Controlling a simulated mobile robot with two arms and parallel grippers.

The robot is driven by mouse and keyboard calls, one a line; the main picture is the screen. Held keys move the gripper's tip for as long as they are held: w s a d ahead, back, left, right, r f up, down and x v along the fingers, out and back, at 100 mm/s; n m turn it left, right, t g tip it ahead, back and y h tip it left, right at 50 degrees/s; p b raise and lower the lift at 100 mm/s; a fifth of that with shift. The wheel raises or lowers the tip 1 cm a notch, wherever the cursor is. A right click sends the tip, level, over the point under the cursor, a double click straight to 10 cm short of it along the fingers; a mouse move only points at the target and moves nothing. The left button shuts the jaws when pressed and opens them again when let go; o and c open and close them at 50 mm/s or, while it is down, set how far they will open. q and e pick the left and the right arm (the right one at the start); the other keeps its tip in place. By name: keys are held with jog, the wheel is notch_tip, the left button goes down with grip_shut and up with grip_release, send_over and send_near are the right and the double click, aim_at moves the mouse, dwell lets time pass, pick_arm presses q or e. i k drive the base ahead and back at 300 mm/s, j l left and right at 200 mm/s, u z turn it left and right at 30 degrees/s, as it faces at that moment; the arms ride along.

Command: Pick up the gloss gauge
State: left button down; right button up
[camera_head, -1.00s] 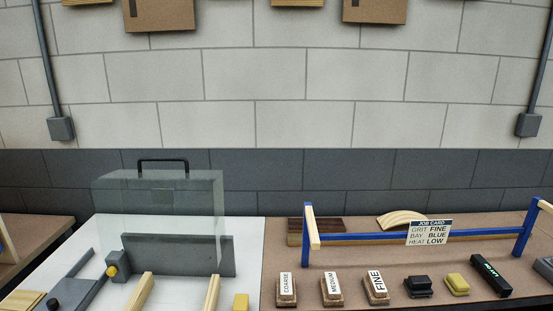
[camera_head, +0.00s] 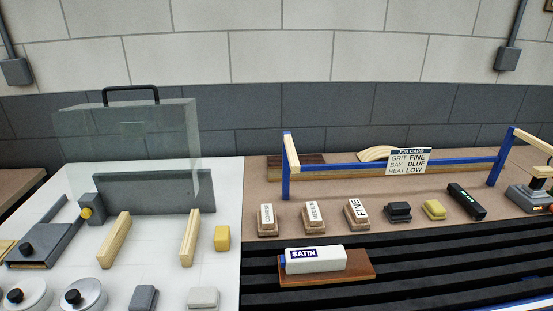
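A small black oblong device with a green lit display (camera_head: 467,202), which looks like the gloss gauge, lies at a slant on the brown bench top, right of a yellow block. It is fully visible and nothing touches it from above. Neither of my grippers shows in the head view.
Sanding blocks marked coarse (camera_head: 267,219), medium (camera_head: 313,216) and fine (camera_head: 357,213), a black block (camera_head: 397,212) and a yellow block (camera_head: 434,209) stand left of it. A blue frame (camera_head: 390,167) stands behind. A white SATIN block (camera_head: 315,260) lies on a wooden board in front.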

aim_at(320, 258)
jog(key=k+l+z, duration=0.1)
jog(key=z, duration=0.25)
jog(key=k+l+z, duration=0.2)
jog(key=z, duration=0.15)
jog(key=k+l+z, duration=0.15)
jog(key=z, duration=0.2)
